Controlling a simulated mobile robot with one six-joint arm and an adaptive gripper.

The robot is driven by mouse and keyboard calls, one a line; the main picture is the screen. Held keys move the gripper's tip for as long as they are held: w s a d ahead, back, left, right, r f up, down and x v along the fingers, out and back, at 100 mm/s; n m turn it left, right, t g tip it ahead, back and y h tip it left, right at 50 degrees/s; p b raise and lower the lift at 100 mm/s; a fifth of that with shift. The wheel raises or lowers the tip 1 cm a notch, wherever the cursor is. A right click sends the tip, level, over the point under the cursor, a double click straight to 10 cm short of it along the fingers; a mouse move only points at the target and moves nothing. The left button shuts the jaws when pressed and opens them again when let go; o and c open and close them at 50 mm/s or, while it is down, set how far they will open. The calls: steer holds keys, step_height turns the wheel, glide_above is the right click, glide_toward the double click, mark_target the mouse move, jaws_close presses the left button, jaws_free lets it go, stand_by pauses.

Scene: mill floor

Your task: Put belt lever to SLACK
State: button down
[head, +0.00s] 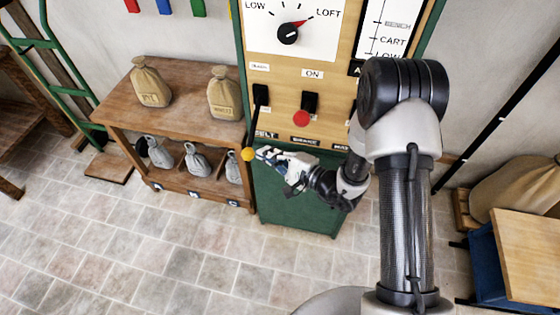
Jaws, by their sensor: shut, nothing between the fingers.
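The belt lever (248,154) has a yellow-orange knob and a thin dark arm that hangs down from a black slot plate (261,96) at the left of the wooden control panel. A label (265,134) below the plate reads BELT in part. The small label above the plate is too blurred to read, and I see no readable SLACK mark. My gripper (264,153) is shut and empty, with its tips just right of the orange knob. I cannot tell whether they touch it.
A red-knobbed lever (301,118) sits right of the belt lever, under an ON label. Above is a LOW–LOFT dial (288,33). A wooden shelf (190,92) with sacks stands close on the left. My arm hides the panel's right part. Tiled floor (120,250) in front is clear.

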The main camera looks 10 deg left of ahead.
steer(key=shift+x, duration=1.05)
